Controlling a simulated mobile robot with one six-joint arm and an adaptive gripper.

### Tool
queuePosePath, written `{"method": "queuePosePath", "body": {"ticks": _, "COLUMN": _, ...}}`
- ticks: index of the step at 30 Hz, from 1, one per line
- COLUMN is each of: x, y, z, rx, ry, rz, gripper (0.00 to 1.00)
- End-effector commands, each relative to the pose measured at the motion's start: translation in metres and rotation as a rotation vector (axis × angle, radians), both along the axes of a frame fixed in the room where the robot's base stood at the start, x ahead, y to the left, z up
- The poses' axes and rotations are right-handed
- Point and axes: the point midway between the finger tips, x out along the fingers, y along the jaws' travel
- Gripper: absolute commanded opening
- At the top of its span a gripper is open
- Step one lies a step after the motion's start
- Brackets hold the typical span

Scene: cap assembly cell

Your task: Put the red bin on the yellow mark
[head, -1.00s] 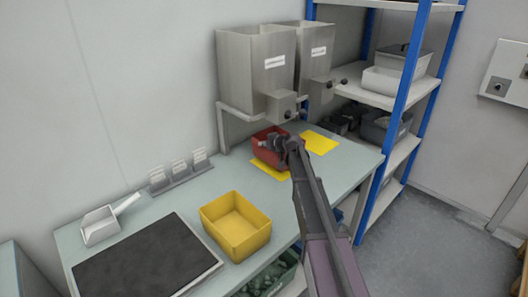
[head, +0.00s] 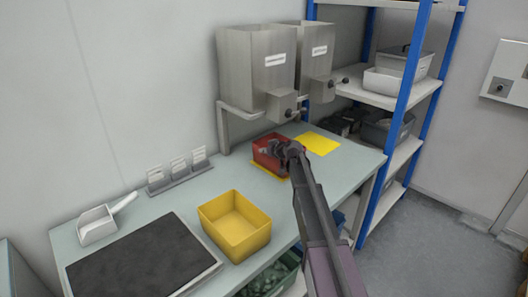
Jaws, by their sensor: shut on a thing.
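The red bin (head: 262,151) is at the back of the table, below the left metal hopper. A yellow mark (head: 259,168) shows at the bin's lower front edge, mostly covered by the bin. Whether the bin rests on it or hangs just above it I cannot tell. My gripper (head: 284,150) is at the bin's right side, shut on the bin; its fingertips are partly hidden by my arm. A second yellow mark (head: 319,144) lies bare on the table to the right of the bin.
Two metal hoppers (head: 255,80) stand on a bracket above the marks. A yellow bin (head: 235,226), a dark mat (head: 143,262), a white scoop (head: 102,223) and card holders (head: 178,172) are on the table. A blue-posted shelf (head: 411,85) stands at the right.

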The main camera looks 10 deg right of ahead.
Motion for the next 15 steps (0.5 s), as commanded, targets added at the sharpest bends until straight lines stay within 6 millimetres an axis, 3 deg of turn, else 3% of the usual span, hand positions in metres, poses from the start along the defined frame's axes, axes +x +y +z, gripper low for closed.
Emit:
{"method": "queuePosePath", "body": {"ticks": 1, "x": 0.0000, "y": -0.0002, "z": -0.0024, "rx": 0.000, "ry": 0.000, "rz": -0.001, "gripper": 0.00}}
{"method": "queuePosePath", "body": {"ticks": 3, "x": 0.0000, "y": -0.0001, "z": -0.0013, "rx": 0.000, "ry": 0.000, "rz": 0.000, "gripper": 0.25}}
{"method": "queuePosePath", "body": {"ticks": 5, "x": 0.0000, "y": -0.0001, "z": -0.0012, "rx": 0.000, "ry": 0.000, "rz": 0.000, "gripper": 0.43}}
{"method": "queuePosePath", "body": {"ticks": 15, "x": -0.0001, "y": 0.0001, "z": -0.0011, "rx": 0.000, "ry": 0.000, "rz": 0.000, "gripper": 0.43}}
